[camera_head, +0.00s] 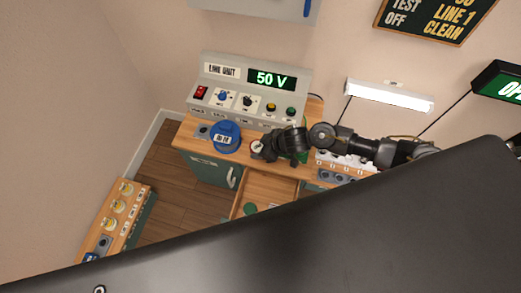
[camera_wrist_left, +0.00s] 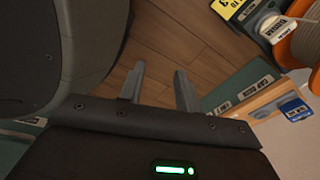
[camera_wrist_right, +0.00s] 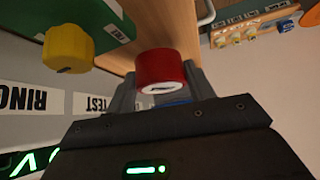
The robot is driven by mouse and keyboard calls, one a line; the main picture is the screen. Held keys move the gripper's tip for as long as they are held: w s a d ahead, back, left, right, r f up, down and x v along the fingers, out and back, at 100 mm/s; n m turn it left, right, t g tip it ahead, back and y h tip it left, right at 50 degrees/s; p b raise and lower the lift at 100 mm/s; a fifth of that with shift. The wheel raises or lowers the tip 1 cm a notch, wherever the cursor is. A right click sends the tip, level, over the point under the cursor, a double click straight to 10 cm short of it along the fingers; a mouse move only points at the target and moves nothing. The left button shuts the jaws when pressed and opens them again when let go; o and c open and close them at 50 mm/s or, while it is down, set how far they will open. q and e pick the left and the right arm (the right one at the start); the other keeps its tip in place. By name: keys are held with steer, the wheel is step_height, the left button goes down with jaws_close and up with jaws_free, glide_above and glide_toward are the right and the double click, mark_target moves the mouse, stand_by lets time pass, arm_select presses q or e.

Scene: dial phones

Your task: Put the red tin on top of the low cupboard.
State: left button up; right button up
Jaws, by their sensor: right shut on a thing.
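The red tin (camera_wrist_right: 160,68) is between the fingers of my right gripper (camera_wrist_right: 160,88) in the right wrist view. In the head view my right gripper (camera_head: 266,152) is over the wooden bench, and the tin is mostly hidden. Whether the tin touches the bench is hard to tell. A low wood-topped unit (camera_head: 140,192) with a green side, apparently the low cupboard, stands at the lower left, apart from the gripper. My left gripper (camera_wrist_left: 158,85) is open and empty above the floor in the left wrist view; it is not made out in the head view.
The bench (camera_head: 188,143) carries a grey panel reading 50 V (camera_head: 272,78) and a round blue object (camera_head: 225,137). An open drawer (camera_head: 272,186) sticks out below. Bare floor (camera_head: 180,185) lies between.

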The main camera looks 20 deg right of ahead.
arm_select(q)
steer(key=shift+w+d+r, duration=0.2)
steer(key=shift+w+d, duration=0.05)
steer(key=shift+w, duration=0.3)
arm_select(e)
steer(key=shift+f, duration=0.8)
steer(key=shift+f, duration=0.1)
steer(key=o, duration=1)
arm_select(q)
steer(key=shift+w, duration=0.1)
